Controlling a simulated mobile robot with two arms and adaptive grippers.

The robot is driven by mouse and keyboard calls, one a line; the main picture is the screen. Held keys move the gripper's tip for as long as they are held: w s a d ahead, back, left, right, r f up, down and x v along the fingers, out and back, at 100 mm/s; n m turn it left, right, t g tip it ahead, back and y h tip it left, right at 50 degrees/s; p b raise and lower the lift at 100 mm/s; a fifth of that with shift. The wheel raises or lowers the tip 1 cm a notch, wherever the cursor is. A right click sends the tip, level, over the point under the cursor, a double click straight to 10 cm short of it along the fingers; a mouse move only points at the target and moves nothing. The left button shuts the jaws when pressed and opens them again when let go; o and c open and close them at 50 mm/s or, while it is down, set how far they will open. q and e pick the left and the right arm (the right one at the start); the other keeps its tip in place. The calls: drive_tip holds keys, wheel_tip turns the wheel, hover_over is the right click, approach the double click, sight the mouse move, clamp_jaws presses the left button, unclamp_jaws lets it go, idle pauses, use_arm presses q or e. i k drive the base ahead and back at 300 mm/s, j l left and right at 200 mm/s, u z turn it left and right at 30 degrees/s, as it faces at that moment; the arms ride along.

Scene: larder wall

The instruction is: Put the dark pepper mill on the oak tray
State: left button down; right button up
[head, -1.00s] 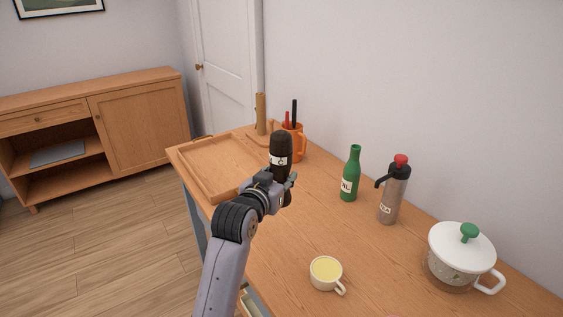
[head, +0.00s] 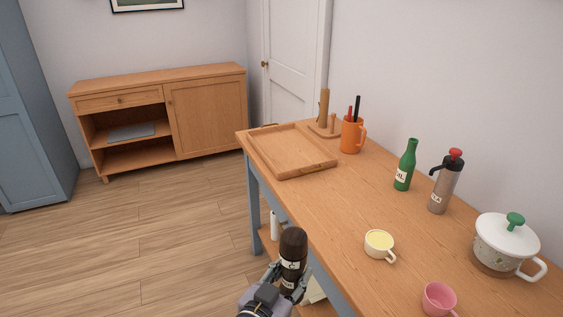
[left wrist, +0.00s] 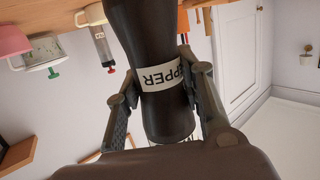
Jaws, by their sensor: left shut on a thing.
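The dark pepper mill (head: 292,247) has a pale label and is upright in my left gripper (head: 288,278), in front of the table's near edge in the head view. The left wrist view shows the mill (left wrist: 152,40) between the two fingers (left wrist: 161,107), its label reading "PEPPER". My left gripper is shut on it. The oak tray (head: 312,172) lies empty on the far left end of the table, beyond the mill and apart from it. My right gripper is in neither view.
A white cylinder (head: 274,225) stands below the tabletop.

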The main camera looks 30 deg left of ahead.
sight(308, 160)
drive_tip(key=k+z, duration=0.2)
drive_tip(key=z, duration=1.2)
drive_tip(key=j+z, duration=0.1)
drive_tip(key=z, duration=2.1)
drive_tip(key=k+j+z, duration=0.3)
drive_tip(key=k, duration=0.5)
drive_tip(key=k+z, duration=0.25)
drive_tip(key=k, duration=0.6)
drive_tip(key=k+z, duration=0.15)
drive_tip(key=k, duration=0.85)
drive_tip(key=k+l+z, duration=0.1)
drive_tip(key=k, duration=0.9)
drive_tip(key=k+j+u, duration=0.2)
drive_tip(key=k+u, duration=0.2)
drive_tip(key=k, duration=0.15)
drive_tip(key=k+j+u, duration=0.35)
drive_tip(key=k, duration=0.2)
